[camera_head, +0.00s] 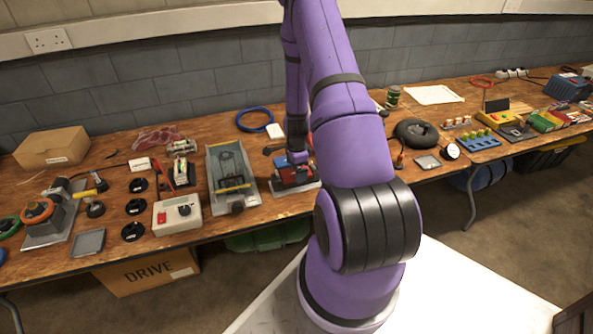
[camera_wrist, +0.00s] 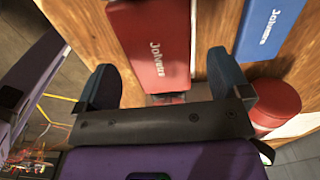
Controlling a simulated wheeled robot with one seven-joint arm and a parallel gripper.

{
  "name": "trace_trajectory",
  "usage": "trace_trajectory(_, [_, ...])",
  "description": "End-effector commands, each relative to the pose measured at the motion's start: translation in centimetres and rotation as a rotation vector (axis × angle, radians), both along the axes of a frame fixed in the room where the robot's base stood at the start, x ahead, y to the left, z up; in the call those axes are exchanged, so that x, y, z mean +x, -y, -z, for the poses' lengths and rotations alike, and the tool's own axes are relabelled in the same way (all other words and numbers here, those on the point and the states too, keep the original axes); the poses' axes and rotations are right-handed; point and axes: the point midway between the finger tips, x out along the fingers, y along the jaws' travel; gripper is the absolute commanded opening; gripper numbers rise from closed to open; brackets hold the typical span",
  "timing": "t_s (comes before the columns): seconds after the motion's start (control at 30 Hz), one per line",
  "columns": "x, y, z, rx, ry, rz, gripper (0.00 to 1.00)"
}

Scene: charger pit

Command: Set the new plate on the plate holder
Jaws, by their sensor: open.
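In the wrist view a red block (camera_wrist: 157,45) with white lettering lies between the two dark blue fingers of my gripper (camera_wrist: 162,62). The fingers are apart, with gaps on both sides of the block. A blue block (camera_wrist: 268,30) with similar lettering lies to the right, outside the right finger. In the head view my gripper is over a red unit (camera_head: 290,175) on a grey base at mid-table, partly hidden by my arm. I cannot tell which piece is the new plate or which is the plate holder.
A red round part (camera_wrist: 274,104) sits close to the right finger. In the head view a grey tray (camera_head: 218,165) and a white control box (camera_head: 177,214) stand to the left. The bench is crowded.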

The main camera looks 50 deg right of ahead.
Motion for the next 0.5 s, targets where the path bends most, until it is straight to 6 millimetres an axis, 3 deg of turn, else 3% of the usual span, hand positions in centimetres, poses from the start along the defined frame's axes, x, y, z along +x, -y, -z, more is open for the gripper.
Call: trace_trajectory(0.5, [0.1, 0.0, -8.4, -0.003, 0.003, -0.001, 0.95])
